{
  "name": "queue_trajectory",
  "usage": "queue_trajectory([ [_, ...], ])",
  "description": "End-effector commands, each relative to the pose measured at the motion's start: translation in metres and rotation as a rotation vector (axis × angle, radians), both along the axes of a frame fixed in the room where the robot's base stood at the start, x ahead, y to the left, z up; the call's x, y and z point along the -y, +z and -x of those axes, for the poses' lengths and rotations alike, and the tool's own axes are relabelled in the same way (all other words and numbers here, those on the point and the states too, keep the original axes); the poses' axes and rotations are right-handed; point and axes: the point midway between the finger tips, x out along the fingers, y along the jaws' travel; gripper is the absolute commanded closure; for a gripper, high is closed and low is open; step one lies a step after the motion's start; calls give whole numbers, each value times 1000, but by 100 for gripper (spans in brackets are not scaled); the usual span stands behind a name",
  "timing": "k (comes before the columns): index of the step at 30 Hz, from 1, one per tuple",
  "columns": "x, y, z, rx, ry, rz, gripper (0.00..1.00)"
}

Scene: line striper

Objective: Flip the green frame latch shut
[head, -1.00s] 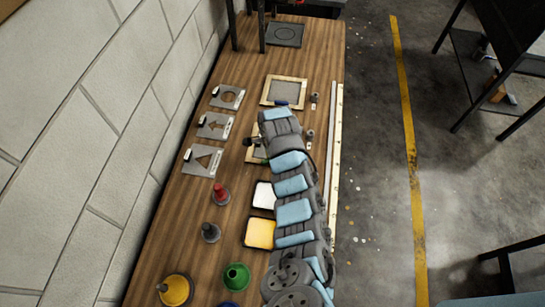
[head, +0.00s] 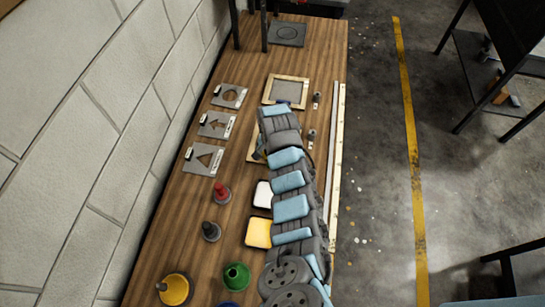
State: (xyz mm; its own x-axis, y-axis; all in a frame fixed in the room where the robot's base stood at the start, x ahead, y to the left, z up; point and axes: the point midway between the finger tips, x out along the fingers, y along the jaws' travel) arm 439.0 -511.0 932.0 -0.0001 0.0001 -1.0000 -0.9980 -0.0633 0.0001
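My arm (head: 290,180) reaches up the wooden table and covers most of a second, nearer wooden frame. Only this nearer frame's left edge (head: 252,149) shows beside my arm. The green latch is hidden from view now. A dark part of my gripper (head: 261,147) shows at the left side of the arm's end, over the nearer frame. Its fingertips are hidden, so I cannot tell whether it is open or touching the latch.
A farther wooden frame (head: 286,90) lies just beyond my arm. Stencil plates (head: 203,159) lie along the left. A white pad (head: 263,195), a yellow pad (head: 258,233), a red-topped tool (head: 221,193) and a green funnel (head: 236,276) sit nearer. A pale rail (head: 334,170) runs along the right edge.

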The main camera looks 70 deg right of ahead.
Motion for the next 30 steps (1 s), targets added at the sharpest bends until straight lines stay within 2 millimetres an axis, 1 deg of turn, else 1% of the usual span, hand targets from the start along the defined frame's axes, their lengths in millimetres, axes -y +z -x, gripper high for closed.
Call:
queue_trajectory([
  [6,0,-2,-1,0,105,0,100],
  [12,-1,-2,-2,0,155,0,100],
  [27,-1,-1,-2,0,170,0,100],
  [28,-1,-1,-2,0,170,0,77],
  [29,-1,-1,-2,0,170,0,68],
  [30,-1,-1,-2,0,170,0,58],
])
